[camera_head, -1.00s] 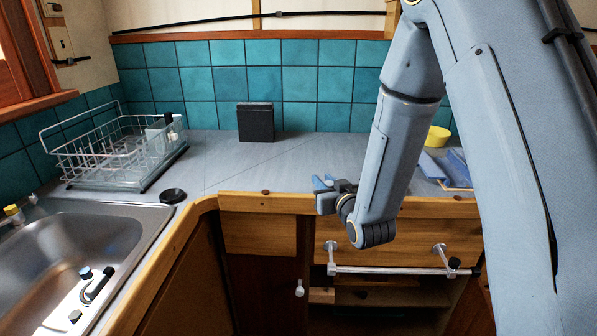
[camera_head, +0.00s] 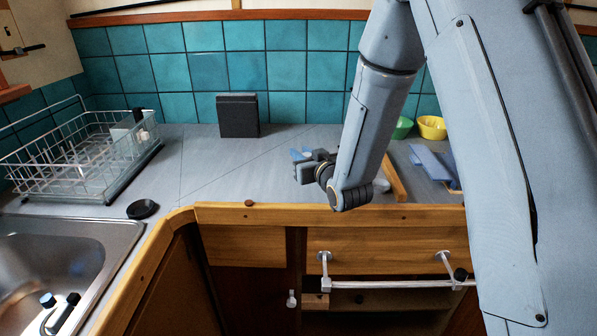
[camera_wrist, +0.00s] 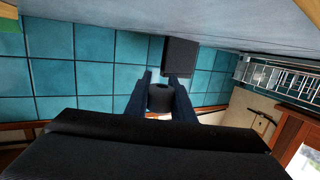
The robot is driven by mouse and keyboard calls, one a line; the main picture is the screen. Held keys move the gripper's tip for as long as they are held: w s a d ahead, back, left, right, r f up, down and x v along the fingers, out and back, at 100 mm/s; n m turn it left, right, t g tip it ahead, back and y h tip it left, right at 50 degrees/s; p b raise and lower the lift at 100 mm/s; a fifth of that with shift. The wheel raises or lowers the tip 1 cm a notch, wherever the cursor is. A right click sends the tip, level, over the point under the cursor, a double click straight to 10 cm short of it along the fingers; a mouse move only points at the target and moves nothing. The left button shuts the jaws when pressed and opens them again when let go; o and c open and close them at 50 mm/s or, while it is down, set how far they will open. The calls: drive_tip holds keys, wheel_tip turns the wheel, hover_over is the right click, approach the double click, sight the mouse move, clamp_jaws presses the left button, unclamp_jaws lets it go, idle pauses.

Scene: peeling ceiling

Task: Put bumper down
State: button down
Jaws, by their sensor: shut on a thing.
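My gripper (camera_head: 300,162) is over the front part of the grey counter, fingers pointing toward the back wall. In the wrist view my gripper (camera_wrist: 160,88) has its two dark fingers on either side of a small dark round piece, which I take to be the bumper (camera_wrist: 160,98). The fingers are shut on it. In the head view I cannot make out the bumper; the fingers and wrist hide it. I cannot tell its exact height above the counter.
The grey counter (camera_head: 225,165) is clear left of my gripper. A black block (camera_head: 238,115) stands by the tiles. A dish rack (camera_head: 85,160), a small black disc (camera_head: 142,209) and the sink (camera_head: 75,245) are left. Yellow (camera_head: 432,127) and green (camera_head: 402,128) bowls are right.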

drive_tip(key=f, duration=0.2)
drive_tip(key=shift+a+f, duration=0.2)
drive_tip(key=shift+f, duration=0.1)
drive_tip(key=shift+d+f+p, duration=0.1)
drive_tip(key=shift+f+p, duration=0.65)
drive_tip(key=shift+f, duration=1.4)
drive_tip(key=shift+f, duration=0.1)
